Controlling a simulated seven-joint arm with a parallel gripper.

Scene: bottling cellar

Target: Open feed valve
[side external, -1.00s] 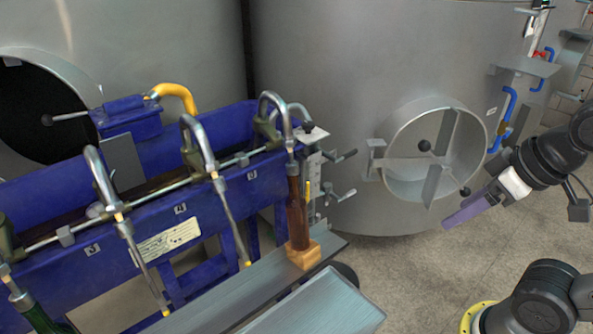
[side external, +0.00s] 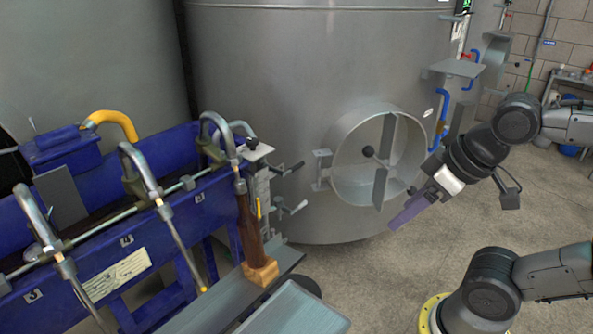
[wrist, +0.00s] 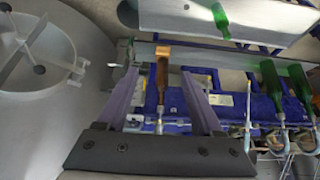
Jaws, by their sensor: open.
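My gripper (side external: 394,224) hangs in front of the lower right of the tank's round door in the side view, its purple fingers pointing down and left. In the wrist view my gripper (wrist: 160,74) is open, with nothing between its fingers. The blue filler (side external: 215,160) has two small dark-handled levers at its right end, an upper lever (side external: 290,169) and a lower lever (side external: 293,208). My gripper is well to their right, apart from both. No label shows which part is the feed valve. A red-handled fitting (side external: 467,55) with blue pipe sits on the tank's right side.
A brown bottle (side external: 248,225) stands on an orange block (side external: 261,272) under the filler's end spout. Green bottles (wrist: 272,80) show in the wrist view. The tank's round door frame (side external: 340,150) juts out near my gripper. The floor below is clear.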

